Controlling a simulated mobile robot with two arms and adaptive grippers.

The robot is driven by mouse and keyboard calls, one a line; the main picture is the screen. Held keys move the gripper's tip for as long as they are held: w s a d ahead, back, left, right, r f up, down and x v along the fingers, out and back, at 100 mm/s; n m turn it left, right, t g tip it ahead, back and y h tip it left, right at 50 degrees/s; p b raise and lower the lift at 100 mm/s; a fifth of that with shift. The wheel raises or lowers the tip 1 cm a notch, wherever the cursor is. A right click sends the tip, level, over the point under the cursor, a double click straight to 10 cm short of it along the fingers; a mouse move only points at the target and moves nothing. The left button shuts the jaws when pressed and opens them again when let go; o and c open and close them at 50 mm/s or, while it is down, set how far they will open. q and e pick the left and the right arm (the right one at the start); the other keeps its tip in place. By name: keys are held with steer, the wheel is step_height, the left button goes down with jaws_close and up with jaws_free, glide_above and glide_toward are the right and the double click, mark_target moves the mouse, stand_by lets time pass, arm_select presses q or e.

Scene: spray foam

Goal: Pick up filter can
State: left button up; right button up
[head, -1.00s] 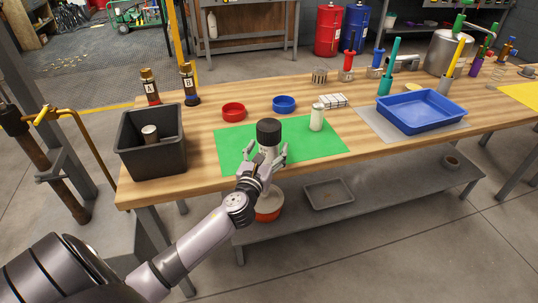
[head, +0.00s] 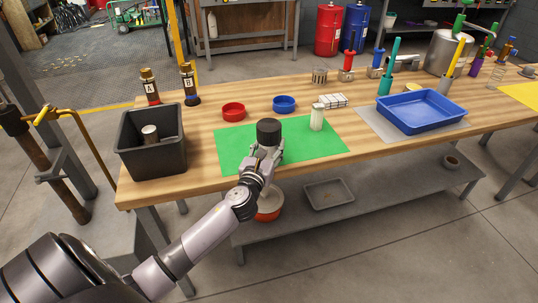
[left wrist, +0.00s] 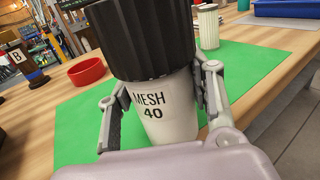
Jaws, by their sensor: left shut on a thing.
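The filter can is a white can with a ribbed black cap (head: 269,130), upright on the green mat (head: 232,150) in the head view. In the left wrist view its white body (left wrist: 165,110) reads "MESH 40". My left gripper (head: 266,155) is shut around the white body, with one finger on each side below the cap; the fingers also show in the left wrist view (left wrist: 158,110). I cannot tell whether the can's base touches the mat. My right gripper is not in view.
A pale cylinder (head: 317,118) stands at the mat's right. Red (head: 233,112) and blue (head: 284,104) rings lie behind. A black bin (head: 168,165) stands left, a blue tray (head: 422,126) right. The mat's front left is clear.

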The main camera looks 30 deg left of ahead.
arm_select(q)
steer(key=c, duration=0.5)
steer(key=shift+c, duration=0.2)
steer(key=shift+r, duration=0.1)
